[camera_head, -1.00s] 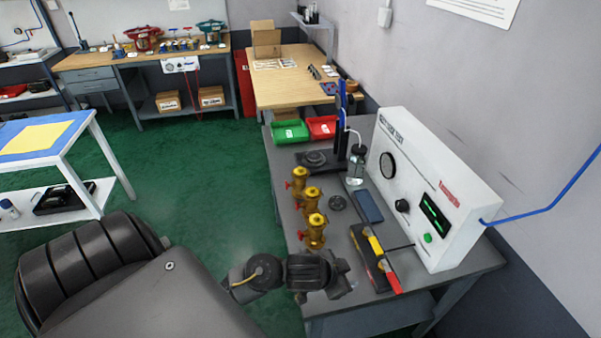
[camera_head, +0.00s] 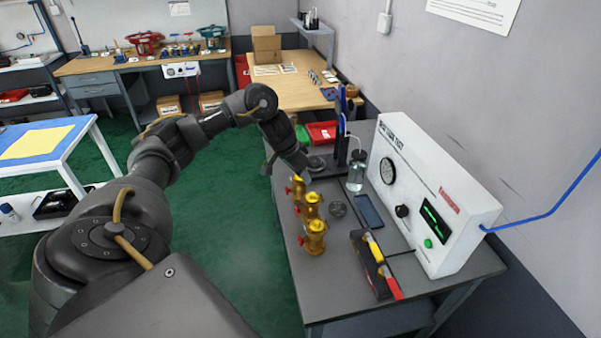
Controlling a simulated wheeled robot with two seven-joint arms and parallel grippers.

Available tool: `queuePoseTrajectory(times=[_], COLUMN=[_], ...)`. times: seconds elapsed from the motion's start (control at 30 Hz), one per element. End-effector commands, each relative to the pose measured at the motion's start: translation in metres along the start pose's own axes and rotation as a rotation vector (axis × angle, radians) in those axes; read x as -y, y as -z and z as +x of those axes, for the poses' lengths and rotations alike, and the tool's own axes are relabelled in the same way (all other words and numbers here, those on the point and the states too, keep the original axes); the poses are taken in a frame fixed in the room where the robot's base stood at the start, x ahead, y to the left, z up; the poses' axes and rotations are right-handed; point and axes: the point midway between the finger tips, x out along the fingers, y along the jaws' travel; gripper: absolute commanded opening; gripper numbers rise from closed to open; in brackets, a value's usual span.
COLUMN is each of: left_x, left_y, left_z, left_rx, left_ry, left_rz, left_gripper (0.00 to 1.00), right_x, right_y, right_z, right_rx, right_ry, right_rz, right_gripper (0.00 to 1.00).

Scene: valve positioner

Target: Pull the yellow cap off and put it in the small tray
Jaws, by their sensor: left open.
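Several brass valves with red side handles stand in a row on the grey bench; the nearest valve (camera_head: 315,238) is clear of the arm. My left gripper (camera_head: 290,172) is open above the left edge of the bench, close to the farthest valve (camera_head: 298,188); I cannot tell whether they touch. A yellow piece (camera_head: 373,246) shows in a black holder with a red end, at the bench front; I cannot tell whether it is the yellow cap. My right gripper is out of view.
A white test unit (camera_head: 432,190) with a gauge and green display stands along the right side. A blue flat device (camera_head: 369,210), a dark round part (camera_head: 338,209), a clear bottle (camera_head: 356,176) and a black stand (camera_head: 341,140) occupy the middle. The front left bench corner is clear.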

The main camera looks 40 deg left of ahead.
Motion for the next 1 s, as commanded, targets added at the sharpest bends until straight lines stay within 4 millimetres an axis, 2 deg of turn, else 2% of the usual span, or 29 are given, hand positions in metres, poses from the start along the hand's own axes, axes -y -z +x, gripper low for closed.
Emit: queuePoseTrajectory(times=[0.17,0.6,0.8,1.0], left_x=[-0.001,-0.001,-0.001,-0.001], left_y=[-0.001,0.000,0.000,0.000], left_z=[0.018,0.090,0.105,0.107], left_rx=[0.003,0.000,-0.001,-0.002], left_ry=[-0.002,-0.001,0.000,0.001], left_rz=[0.000,0.001,0.003,0.003], left_gripper=[0.41,0.41,0.41,0.41], right_x=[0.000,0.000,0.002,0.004], right_y=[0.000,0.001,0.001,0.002], right_z=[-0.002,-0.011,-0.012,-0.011], right_rx=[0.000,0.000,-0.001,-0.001], right_ry=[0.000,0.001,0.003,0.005], right_rz=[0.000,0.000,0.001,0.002], right_gripper=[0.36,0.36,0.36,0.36])
